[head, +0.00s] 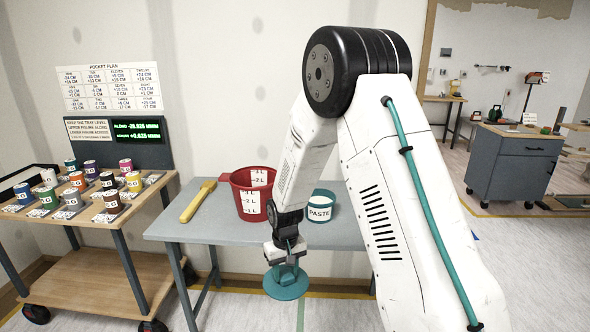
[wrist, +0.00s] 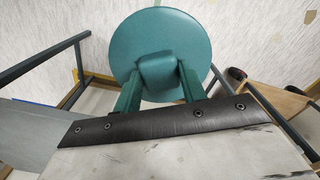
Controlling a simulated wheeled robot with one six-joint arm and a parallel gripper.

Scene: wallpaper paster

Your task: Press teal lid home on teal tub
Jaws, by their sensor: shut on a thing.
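The teal lid (head: 286,284) is a round disc with a block-shaped grip on top. My gripper (head: 286,262) is shut on that grip and holds the lid in the air in front of the table, below the tabletop in the head view. In the wrist view the lid (wrist: 190,50) fills the top middle, with the fingers of my gripper (wrist: 158,85) on both sides of its grip. The wrist view does not clearly show the tub.
The grey table (head: 215,226) holds a red measuring bucket (head: 248,180) left of the tub and a yellow-handled brush (head: 198,201). A wooden cart (head: 120,205) with several small coloured cans stands at the left. A grey cabinet (head: 510,165) is at the right.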

